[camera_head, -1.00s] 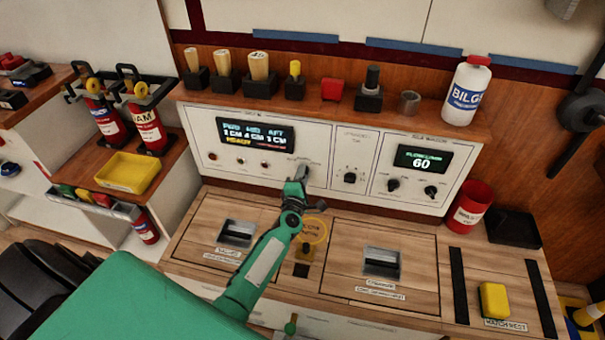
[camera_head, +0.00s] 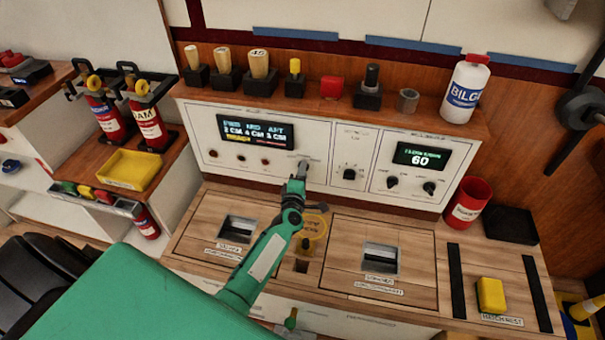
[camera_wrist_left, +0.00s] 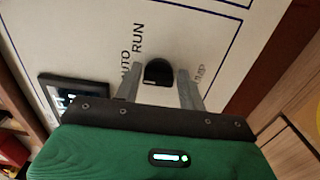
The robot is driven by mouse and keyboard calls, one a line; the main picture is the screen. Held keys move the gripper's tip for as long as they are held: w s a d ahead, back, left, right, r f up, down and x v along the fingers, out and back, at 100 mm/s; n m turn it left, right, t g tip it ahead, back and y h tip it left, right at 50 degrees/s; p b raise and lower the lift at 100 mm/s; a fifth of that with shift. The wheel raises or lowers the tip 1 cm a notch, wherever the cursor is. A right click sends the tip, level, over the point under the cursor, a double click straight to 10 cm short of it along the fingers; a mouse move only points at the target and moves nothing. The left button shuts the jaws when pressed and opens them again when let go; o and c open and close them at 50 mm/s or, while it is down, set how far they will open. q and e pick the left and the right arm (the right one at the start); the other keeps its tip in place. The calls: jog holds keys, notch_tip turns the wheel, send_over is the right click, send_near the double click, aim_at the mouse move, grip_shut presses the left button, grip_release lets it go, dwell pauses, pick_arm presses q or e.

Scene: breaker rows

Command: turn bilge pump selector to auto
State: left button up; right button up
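The selector is a small black knob (camera_wrist_left: 158,73) on the white panel in the left wrist view. "AUTO" and "RUN" are lettered left of it; a smaller word to its right is hard to read. My left gripper (camera_wrist_left: 161,80) is open, one finger on each side of the knob, with narrow gaps showing. In the head view my left gripper (camera_head: 302,172) is at the white console panel (camera_head: 318,140), right of the level display (camera_head: 255,132), and hides the knob. My right gripper is not in view.
Right along the panel are a black knob (camera_head: 349,174), a smaller display (camera_head: 421,157) and two more knobs. A shelf above holds several wooden-handled tools and a white bilge bottle (camera_head: 465,90). Below is the wooden bench (camera_head: 340,250) with a yellow block (camera_head: 491,295).

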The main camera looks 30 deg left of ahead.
pick_arm(q)
jog(key=shift+o, duration=1)
jog(key=v, duration=1.3)
jog(key=shift+s+p, duration=0.4)
jog(key=shift+p, duration=0.05)
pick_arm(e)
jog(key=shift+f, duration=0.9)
pick_arm(q)
jog(key=shift+d, duration=0.1)
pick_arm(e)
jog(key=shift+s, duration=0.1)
